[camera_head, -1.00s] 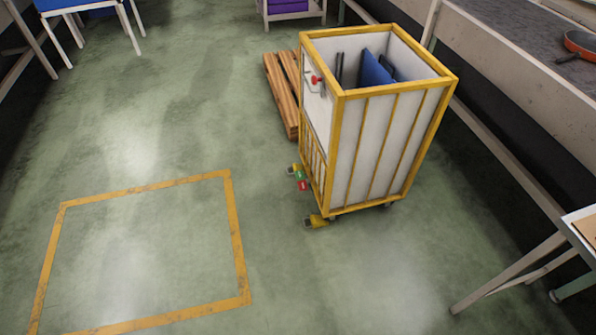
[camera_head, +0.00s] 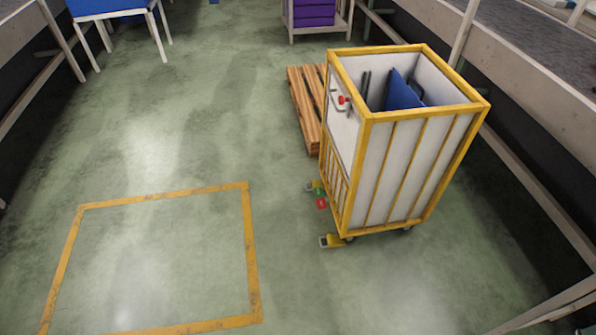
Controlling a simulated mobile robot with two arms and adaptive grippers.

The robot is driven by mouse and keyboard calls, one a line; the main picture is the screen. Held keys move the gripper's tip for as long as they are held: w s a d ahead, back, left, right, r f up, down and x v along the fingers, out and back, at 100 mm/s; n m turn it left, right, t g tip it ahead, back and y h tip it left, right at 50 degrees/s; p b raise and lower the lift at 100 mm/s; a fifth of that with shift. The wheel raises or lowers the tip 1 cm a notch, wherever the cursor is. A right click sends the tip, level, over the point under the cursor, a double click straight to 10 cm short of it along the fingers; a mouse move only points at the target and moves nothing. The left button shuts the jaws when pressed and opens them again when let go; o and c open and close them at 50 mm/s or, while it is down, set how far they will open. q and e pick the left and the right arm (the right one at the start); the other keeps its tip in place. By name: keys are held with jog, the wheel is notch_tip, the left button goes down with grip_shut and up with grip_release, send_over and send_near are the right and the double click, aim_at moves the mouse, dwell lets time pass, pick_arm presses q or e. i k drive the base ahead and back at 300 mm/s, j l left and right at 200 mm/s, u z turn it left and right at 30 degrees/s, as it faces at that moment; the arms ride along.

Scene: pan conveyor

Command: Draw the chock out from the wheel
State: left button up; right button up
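A tall cart (camera_head: 405,170) with white panels and a yellow frame stands on the green floor. A small yellow block with a grey end, which looks like a chock (camera_head: 331,241), lies at the cart's near left bottom corner, by a wheel that is mostly hidden. A similar small yellow piece (camera_head: 314,186) shows farther back along the cart's left side. Between them are a small red piece (camera_head: 321,203) and a green one, low at the cart's left side. I cannot tell whether the chock touches the wheel. Neither of my grippers is in view.
A yellow floor outline (camera_head: 252,255) is at the lower left, with clear floor inside it. A wooden pallet (camera_head: 306,106) lies behind the cart. A long bench or conveyor (camera_head: 520,80) runs along the right. Blue panels stand inside the cart. The floor left of the cart is free.

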aim_at(315, 184)
jog(key=i+j+u, duration=0.3)
jog(key=i, duration=0.55)
jog(key=i+u, duration=0.35)
jog(key=i, duration=0.5)
jog(key=i+j+z, duration=0.1)
jog(key=i+z, duration=0.35)
jog(key=i+j+z, duration=0.25)
jog(key=i+z, duration=0.2)
jog(key=i+j+z, duration=0.75)
jog(key=j+z, duration=0.15)
jog(key=i+j+z, duration=0.2)
jog(key=j+z, duration=0.25)
jog(key=j, duration=0.25)
